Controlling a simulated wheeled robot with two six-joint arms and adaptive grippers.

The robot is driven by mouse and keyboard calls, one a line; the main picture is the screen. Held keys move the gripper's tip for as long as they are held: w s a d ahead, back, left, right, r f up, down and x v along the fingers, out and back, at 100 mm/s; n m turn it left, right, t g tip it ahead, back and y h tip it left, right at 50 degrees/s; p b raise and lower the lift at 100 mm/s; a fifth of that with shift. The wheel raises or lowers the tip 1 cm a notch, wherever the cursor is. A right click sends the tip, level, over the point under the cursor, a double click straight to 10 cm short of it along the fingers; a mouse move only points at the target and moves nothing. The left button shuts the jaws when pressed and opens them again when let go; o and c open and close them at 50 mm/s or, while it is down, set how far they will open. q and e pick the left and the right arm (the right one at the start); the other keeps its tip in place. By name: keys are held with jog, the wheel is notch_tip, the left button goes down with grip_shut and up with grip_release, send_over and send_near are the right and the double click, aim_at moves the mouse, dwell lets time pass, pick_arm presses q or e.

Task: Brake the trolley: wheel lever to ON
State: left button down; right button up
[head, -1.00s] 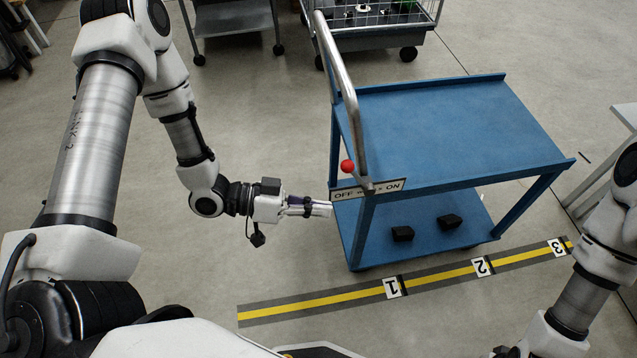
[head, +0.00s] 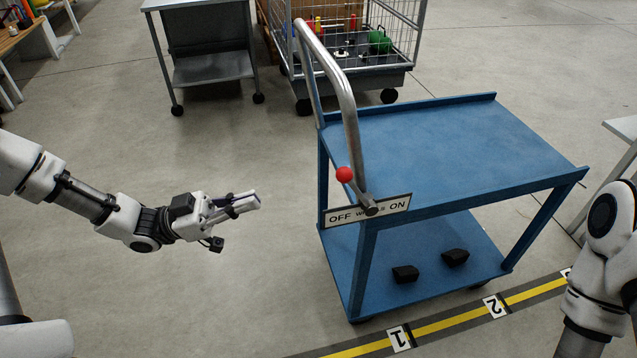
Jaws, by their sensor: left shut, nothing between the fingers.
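The blue trolley (head: 440,140) stands right of centre, with a steel push handle (head: 345,95) on its left end. The wheel lever (head: 357,190) has a red ball knob (head: 344,174) and sits at the trolley's near left corner. A label plate (head: 340,214) there reads OFF at left and ON at right. The lever leans up and left, its knob toward the OFF side. My left gripper (head: 256,201) is shut and empty, left of the trolley and apart from it. My right arm shows at the right edge; its gripper is out of view.
Two black blocks (head: 405,273) lie on the lower shelf. A yellow-striped floor strip (head: 440,326) with number markers runs along the trolley's near side. A wire cage cart (head: 385,35) and a grey table (head: 205,65) stand behind. The floor around my left gripper is clear.

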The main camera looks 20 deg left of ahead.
pick_arm(q)
jog(key=b, duration=0.4)
send_near(355, 190)
notch_tip(355, 190, up, 5)
jog(key=w+d, duration=0.1)
jog(key=d, duration=0.2)
jog(key=shift+w+d, duration=0.15)
